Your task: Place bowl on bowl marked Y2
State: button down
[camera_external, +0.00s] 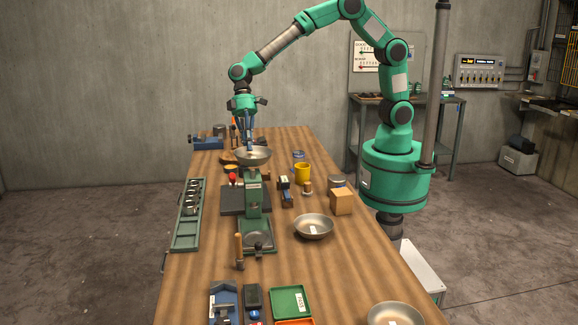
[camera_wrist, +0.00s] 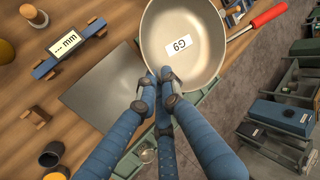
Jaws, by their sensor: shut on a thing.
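My gripper (camera_external: 249,146) points down and is shut on the near rim of a metal bowl (camera_external: 252,157). In the wrist view the fingertips (camera_wrist: 160,82) meet this bowl's rim, and its inside carries a white label (camera_wrist: 178,44) reading G9. The held bowl appears over the far end of the green machine (camera_external: 253,192); I cannot tell whether it touches anything below. A second bowl (camera_external: 314,229) sits on the table at middle right, and a third bowl (camera_external: 395,316) at the near right edge is partly cut off. Each has a white label too small to read.
A wooden block (camera_external: 341,201) and yellow mug (camera_external: 302,174) stand right of the machine. A green rack (camera_external: 188,214) lies along the left edge. A hammer (camera_external: 239,250), blue tool (camera_external: 224,302) and green tray (camera_external: 290,302) are nearer. Bare wood surrounds the second bowl's near side.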

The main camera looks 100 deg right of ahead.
jog(key=s+a+n+p, duration=0.15)
jog(key=s+a, duration=0.35)
jog(key=a, duration=0.8)
jog(key=s+a+p, duration=0.3)
jog(key=s+a, duration=0.2)
jog(key=a, duration=0.8)
jog(key=s+a+g+p, duration=0.2)
jog(key=s+a+p, duration=0.2)
jog(key=s+a, duration=1.85)
notch_tip(320, 180, down, 11)
jog(key=shift+d+n+h, duration=0.3)
jog(key=shift+d+n, duration=0.05)
jog(key=shift+d, duration=0.1)
jog(key=shift+w, duration=0.1)
jog(key=w+a+p, duration=0.1)
jog(key=w+a, duration=0.3)
jog(key=a, duration=0.3)
jog(key=w+a+f+p, duration=0.1)
jog(key=w+a+p, duration=0.1)
jog(key=a, duration=0.5)
jog(key=shift+w+f, duration=0.3)
jog(key=shift+w, duration=0.6)
